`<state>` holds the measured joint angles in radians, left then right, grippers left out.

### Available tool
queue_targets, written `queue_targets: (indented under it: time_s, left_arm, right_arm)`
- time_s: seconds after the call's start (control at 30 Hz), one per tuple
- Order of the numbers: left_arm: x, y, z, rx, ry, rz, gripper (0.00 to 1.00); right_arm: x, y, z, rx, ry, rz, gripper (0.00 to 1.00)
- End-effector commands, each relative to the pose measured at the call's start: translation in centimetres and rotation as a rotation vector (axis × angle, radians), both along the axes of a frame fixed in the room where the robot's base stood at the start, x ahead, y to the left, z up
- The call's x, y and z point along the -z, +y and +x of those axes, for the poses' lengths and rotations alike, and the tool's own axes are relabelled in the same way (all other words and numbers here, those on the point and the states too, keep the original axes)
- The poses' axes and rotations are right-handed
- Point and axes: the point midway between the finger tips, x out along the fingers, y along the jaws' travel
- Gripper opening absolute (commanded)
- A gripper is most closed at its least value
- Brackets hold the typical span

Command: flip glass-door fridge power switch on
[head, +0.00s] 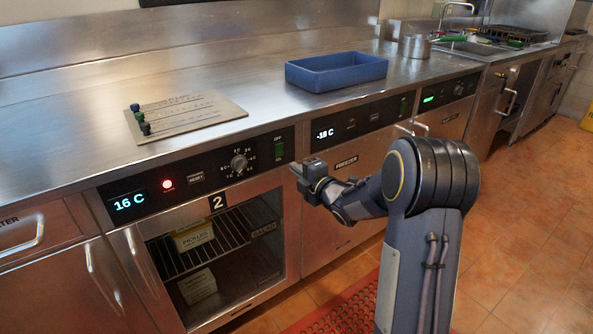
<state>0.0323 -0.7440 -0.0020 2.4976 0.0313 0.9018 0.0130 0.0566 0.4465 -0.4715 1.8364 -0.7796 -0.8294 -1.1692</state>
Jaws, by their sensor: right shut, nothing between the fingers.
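The glass-door fridge (290,240) is at the lower left, with shelves and boxes behind its glass. Its black control panel (222,190) carries a lit "16 C" display (130,201), a glowing red light (167,184), a reset button (196,178) and a round dial (239,164). My right gripper (296,172) is shut and empty, just below and right of the switch, in front of the panel. I cannot tell whether it touches anything. My left gripper is out of view.
The freezer panel (362,122) reading "-18 C" is to the right, above the freezer door (345,172). A blue tray (336,72) and a plate with small knobs (186,117) lie on the steel counter (240,90). A red mat (345,308) is on the floor.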

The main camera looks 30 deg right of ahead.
Motion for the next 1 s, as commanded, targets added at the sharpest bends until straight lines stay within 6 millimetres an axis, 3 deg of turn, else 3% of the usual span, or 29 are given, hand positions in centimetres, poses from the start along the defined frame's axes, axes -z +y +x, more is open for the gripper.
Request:
queue_targets:
  time_s: [0.5,1.0]
  left_arm:
    - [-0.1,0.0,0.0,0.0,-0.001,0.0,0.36]
    - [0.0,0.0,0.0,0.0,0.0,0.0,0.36]
  right_arm:
    - [0.9,-0.7,-7.8,0.002,0.0,0.0,0.0]
    - [1.1,-0.7,-8.6,0.0,0.0,0.0,0.0]
